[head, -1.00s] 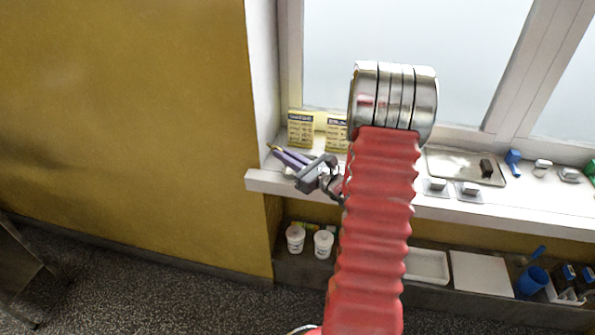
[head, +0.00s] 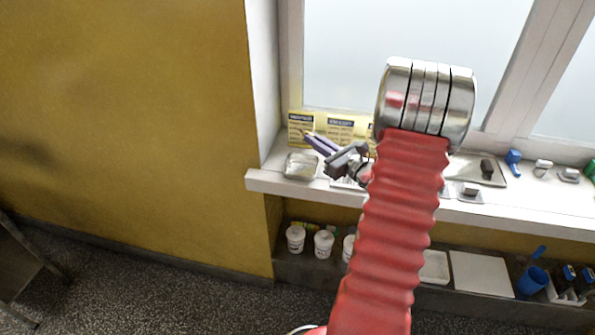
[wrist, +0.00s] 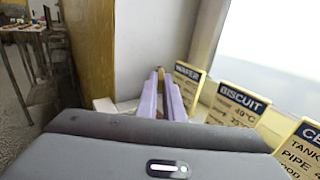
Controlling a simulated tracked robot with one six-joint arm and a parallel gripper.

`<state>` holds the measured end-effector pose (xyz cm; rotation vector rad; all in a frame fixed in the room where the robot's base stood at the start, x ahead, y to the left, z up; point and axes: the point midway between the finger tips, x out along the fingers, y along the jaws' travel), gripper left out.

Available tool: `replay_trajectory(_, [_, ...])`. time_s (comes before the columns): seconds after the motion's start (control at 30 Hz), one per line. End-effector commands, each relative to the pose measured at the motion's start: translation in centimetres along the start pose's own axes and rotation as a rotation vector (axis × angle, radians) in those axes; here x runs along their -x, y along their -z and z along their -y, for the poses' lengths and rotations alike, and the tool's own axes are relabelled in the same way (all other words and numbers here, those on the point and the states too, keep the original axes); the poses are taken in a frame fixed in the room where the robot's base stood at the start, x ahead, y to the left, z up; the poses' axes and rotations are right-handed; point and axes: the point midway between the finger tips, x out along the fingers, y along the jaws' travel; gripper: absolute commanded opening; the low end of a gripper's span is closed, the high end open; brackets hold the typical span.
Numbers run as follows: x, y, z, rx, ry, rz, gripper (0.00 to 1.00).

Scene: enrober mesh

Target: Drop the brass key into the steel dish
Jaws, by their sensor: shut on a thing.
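My gripper (head: 309,138) has purple fingers and is above the window sill at its left end. It also shows in the wrist view (wrist: 161,78), its fingers close together. A small brownish-gold sliver, the brass key (wrist: 160,103), shows between the fingers; most of it is hidden. In the head view I cannot make out the key. A small shiny metal dish, which looks like the steel dish (head: 300,166), sits on the sill near its left end. The fingertips appear above and slightly behind it in the picture, apart from it.
Yellow sign cards (head: 340,130) stand along the window behind the gripper. A metal tray (head: 510,182) with a dark block lies farther right on the white sill (head: 262,182). White tubs (head: 324,244) stand on the ledge below. My red arm hides the sill's middle.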

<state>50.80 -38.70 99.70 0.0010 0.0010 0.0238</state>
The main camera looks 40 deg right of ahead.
Motion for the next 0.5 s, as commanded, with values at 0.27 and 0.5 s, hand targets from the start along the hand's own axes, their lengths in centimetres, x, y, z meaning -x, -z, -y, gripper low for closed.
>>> replay_trajectory(0.27, [0.0, 2.8, 0.0, -0.001, 0.000, 0.000, 0.00])
replay_trajectory(0.5, [0.0, 4.6, 0.0, 0.000, 0.000, 0.001, 0.00])
